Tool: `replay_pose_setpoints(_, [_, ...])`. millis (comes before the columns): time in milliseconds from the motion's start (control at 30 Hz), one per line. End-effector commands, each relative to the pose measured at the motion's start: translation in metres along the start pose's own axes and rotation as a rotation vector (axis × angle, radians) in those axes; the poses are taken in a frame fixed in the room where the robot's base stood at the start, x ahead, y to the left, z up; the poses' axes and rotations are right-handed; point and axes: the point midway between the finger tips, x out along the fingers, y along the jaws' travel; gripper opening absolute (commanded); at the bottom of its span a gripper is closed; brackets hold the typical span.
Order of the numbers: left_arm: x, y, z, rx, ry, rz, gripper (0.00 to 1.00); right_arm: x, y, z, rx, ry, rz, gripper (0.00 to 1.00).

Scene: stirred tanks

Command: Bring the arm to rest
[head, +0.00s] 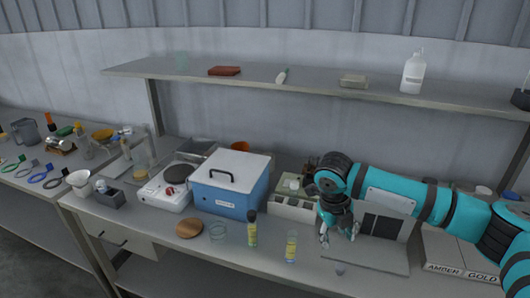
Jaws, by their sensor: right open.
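My right arm reaches in from the right edge, teal and black, bent over the bench. Its right gripper (339,236) points down above the right part of the bench (180,268), in front of a dark panelled unit. The fingers are apart and nothing shows between them. My left gripper is not in view.
A blue box (229,184) with a white lid stands mid-bench, beside a hotplate (167,188). A shelf (320,82) with a white bottle (413,73) runs above.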

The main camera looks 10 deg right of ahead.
Motion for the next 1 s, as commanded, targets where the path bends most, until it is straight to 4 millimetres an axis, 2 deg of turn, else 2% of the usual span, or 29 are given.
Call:
replay_pose_setpoints(67, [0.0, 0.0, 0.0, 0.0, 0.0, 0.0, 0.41, 0.006, 0.012, -0.002, 0.013, -0.003, 0.009, 0.49])
replay_pose_setpoints(133, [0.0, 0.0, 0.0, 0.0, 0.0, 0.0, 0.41, 0.015, 0.033, -0.006, 0.053, -0.014, 0.028, 0.49])
replay_pose_setpoints(267, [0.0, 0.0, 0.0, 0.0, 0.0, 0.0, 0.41, 0.039, 0.101, -0.022, 0.23, -0.047, 0.116, 0.49])
replay_pose_setpoints(300, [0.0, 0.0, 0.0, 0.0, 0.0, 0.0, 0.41, 0.045, 0.126, -0.029, 0.314, -0.055, 0.159, 0.49])
replay_pose_setpoints(400, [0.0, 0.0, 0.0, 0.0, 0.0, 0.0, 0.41, 0.053, 0.179, -0.05, 0.568, -0.056, 0.284, 0.49])
replay_pose_setpoints(500, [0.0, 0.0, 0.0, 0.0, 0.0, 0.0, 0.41, 0.056, 0.219, -0.073, 0.874, -0.016, 0.412, 0.49])
replay_pose_setpoints(600, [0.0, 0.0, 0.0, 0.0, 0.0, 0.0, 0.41, 0.057, 0.243, -0.096, 1.228, 0.061, 0.523, 0.49])
replay_pose_setpoints(700, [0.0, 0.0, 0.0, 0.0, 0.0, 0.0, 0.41, 0.06, 0.248, -0.119, 1.616, 0.158, 0.595, 0.49])
replay_pose_setpoints(800, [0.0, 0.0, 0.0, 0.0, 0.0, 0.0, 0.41, 0.066, 0.239, -0.14, 1.961, 0.237, 0.619, 0.49])
replay_pose_setpoints(1000, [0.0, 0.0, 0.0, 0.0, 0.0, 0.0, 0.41, 0.081, 0.212, -0.177, 2.449, 0.319, 0.588, 0.49])
